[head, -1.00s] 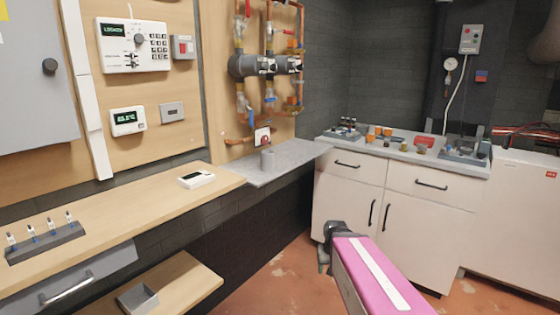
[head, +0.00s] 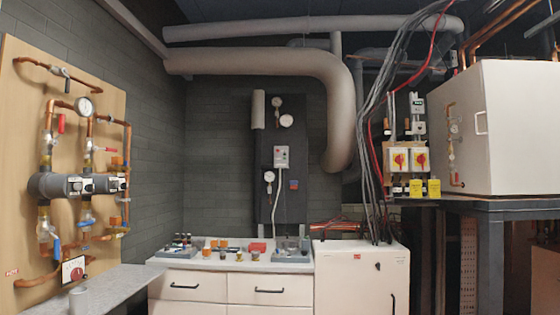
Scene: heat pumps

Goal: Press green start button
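A small pale grey control box (head: 281,157) hangs on the dark panel at the back wall, above the counter. Its face bears tiny green and red spots, too small to tell apart clearly as buttons. A white cable runs down from it. My gripper and arm are not in view now, so whether the gripper is open or shut does not show.
The counter (head: 215,262) below holds several small parts and trays. A white cabinet (head: 360,275) stands right of it. A grey shelf (head: 120,290) juts out at left.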

